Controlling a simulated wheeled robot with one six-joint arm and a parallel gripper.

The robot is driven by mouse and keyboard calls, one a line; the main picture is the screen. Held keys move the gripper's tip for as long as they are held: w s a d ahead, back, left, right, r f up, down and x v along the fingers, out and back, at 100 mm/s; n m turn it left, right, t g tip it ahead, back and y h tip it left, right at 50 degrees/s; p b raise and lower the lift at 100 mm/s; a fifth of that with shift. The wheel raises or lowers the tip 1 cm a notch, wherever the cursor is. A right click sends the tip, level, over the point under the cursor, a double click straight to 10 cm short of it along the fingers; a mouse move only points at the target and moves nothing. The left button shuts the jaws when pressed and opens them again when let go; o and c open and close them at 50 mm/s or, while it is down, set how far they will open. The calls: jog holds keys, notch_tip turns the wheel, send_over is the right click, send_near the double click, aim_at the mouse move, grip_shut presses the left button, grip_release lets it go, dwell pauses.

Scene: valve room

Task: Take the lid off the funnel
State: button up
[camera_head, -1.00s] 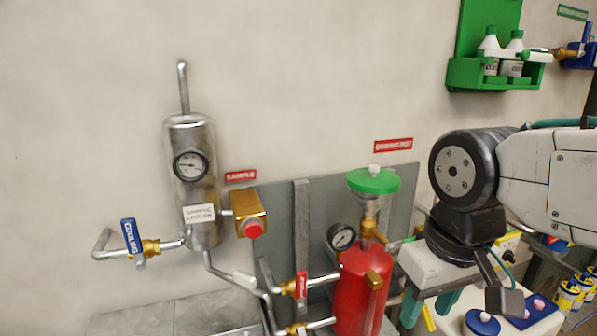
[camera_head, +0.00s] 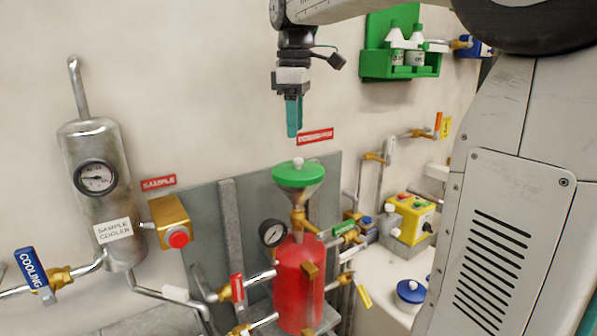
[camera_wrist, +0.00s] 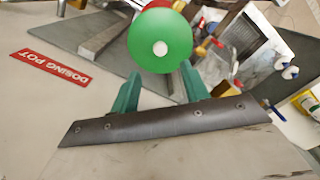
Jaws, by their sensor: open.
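The green lid (camera_head: 299,174) with a small white knob sits on the funnel (camera_head: 304,197) above the red dosing pot (camera_head: 300,285). My gripper (camera_head: 294,134) points down with its teal fingers above the lid and apart from it. In the wrist view the round green lid (camera_wrist: 160,36) shows beyond the fingertips, its white knob near the middle between them. My gripper (camera_wrist: 158,78) is open there, with a clear gap between the two fingers and nothing in it. The funnel is hidden under the lid in the wrist view.
A pressure gauge (camera_head: 273,233) stands left of the red pot. A steel sample cooler (camera_head: 98,190) is on the left wall. A green rack (camera_head: 402,62) with white bottles hangs upper right. A yellow control box (camera_head: 409,218) is on the right. The air around the lid is clear.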

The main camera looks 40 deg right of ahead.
aim_at(298, 158)
jog(key=f, duration=0.7)
jog(key=shift+s+d, duration=0.15)
jog(key=shift+s, duration=0.15)
grip_shut()
